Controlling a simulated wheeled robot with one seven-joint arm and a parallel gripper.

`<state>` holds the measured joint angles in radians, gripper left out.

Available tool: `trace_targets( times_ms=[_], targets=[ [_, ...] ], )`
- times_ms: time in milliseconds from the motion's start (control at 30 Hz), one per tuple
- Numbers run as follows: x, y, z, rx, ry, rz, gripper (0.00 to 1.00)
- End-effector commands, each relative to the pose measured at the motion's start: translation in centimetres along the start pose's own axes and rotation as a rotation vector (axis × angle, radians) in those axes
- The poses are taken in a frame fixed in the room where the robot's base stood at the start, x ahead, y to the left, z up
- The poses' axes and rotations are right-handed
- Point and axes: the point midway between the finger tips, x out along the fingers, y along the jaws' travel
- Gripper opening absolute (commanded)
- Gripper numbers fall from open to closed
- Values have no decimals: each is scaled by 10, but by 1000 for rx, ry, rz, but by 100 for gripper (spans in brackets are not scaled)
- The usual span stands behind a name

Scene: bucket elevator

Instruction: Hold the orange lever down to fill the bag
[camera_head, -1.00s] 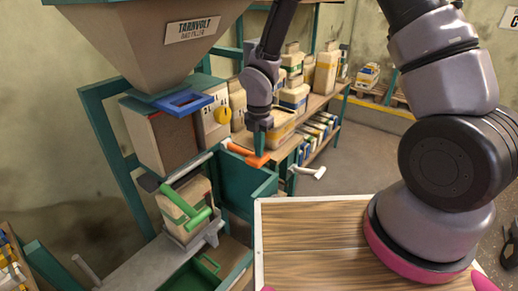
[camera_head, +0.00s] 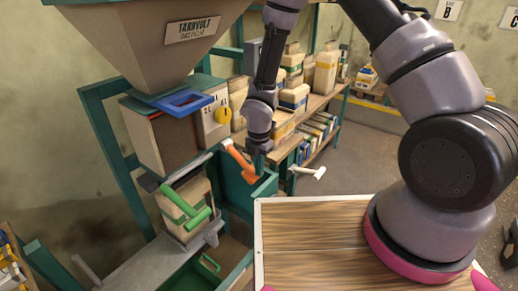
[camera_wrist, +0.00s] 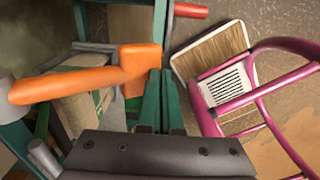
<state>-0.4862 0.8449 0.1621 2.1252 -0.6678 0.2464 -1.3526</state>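The orange lever (camera_head: 239,161) sticks out from the filler's side and slopes down to the right. My gripper (camera_head: 259,168) points down beside the lever's outer end. In the wrist view, the lever (camera_wrist: 75,84) runs in from the left, and its end lies against or just beside my gripper's teal fingers (camera_wrist: 160,105). The fingers look closed together with nothing between them; exact contact is hard to tell. The tan bag (camera_head: 188,210) stands upright under the filler (camera_head: 160,140), partly hidden by the green-handled clamp (camera_head: 183,207). Its fill level is hidden.
A white lever (camera_head: 308,172) sits right of the orange one. A yellow dial (camera_head: 222,115) is on the filler panel. Shelves with bags (camera_head: 300,95) stand behind. My wooden deck lies at the front right.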

Motion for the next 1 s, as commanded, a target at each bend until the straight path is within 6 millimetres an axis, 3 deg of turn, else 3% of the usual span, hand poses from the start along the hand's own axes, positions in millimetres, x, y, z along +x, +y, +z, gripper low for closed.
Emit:
trace_targets(
  times_ms=[367,1000],
  targets=[
    [16,1,0,1,2,-9,0],
    [17,0,0,1,2,-10,0]
  ],
)
